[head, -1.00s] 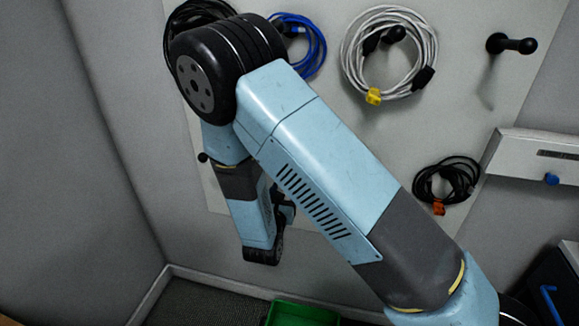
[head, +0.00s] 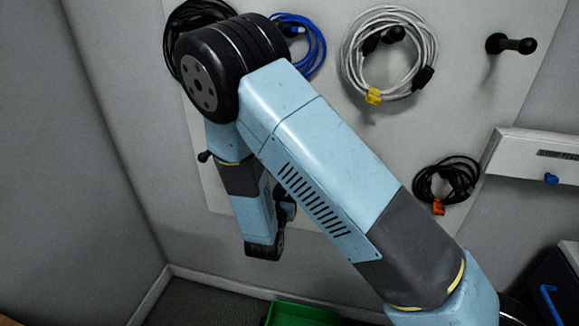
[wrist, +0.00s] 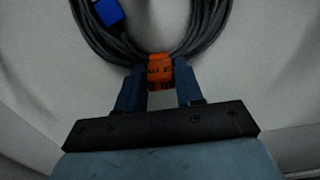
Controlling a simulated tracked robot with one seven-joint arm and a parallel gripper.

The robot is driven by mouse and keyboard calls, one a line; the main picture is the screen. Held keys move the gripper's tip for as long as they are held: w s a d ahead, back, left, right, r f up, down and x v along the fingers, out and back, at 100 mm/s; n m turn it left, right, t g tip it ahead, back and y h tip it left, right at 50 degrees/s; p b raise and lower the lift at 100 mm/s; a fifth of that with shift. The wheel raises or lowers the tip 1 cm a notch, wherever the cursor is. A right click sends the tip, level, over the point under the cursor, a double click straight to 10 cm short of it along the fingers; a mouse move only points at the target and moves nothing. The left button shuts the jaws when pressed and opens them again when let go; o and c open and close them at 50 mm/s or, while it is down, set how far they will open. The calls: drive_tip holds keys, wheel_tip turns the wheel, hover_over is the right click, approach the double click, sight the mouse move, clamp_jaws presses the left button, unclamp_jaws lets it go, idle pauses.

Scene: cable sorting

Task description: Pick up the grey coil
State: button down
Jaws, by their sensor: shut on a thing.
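The grey coil (wrist: 207,32) shows in the wrist view as a dark grey loop of cable against a pale surface, its top cut off by the frame. An orange tag (wrist: 159,66) wraps its lower end, and a blue plug (wrist: 108,12) is on its left side. My gripper (wrist: 160,84) is shut on the orange tag, one finger on each side. In the head view my arm hides this coil and the fingertips.
The head view shows a white coil (head: 434,62), a blue coil (head: 318,50) and a black coil (head: 474,174) on the pale wall board. A bare peg (head: 512,45) is at upper right. A green bin (head: 302,313) stands on the floor below.

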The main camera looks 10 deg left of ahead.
drive_tip(key=shift+r, duration=0.15)
wheel_tip(320, 180, up, 7)
drive_tip(key=s+a, duration=0.2)
drive_tip(key=s, duration=1.7)
drive_tip(key=shift+s+a, duration=0.4)
